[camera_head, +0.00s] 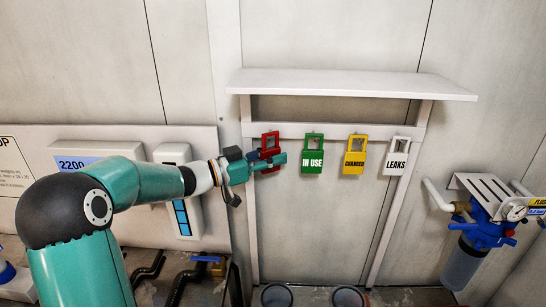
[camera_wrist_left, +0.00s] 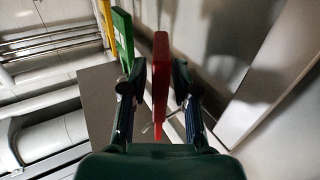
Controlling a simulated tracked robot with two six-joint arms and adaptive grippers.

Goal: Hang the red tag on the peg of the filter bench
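The red tag (camera_head: 270,139) hangs at the left end of a row of tags on the white rack; its lower part is hidden behind my left gripper (camera_head: 275,161). In the left wrist view the red tag (camera_wrist_left: 160,75) stands edge-on between the two fingers of my left gripper (camera_wrist_left: 158,88). A narrow gap seems to show on each side of the tag, so the fingers look open around it. My right gripper is not in view. I cannot make out the peg of the filter bench.
A green "IN USE" tag (camera_head: 312,154), a yellow "CHANGED" tag (camera_head: 354,156) and a white "LEAKS" tag (camera_head: 396,157) hang to the right. A shelf (camera_head: 350,84) juts out above them. A blue filter housing (camera_head: 482,232) with a gauge is at the far right.

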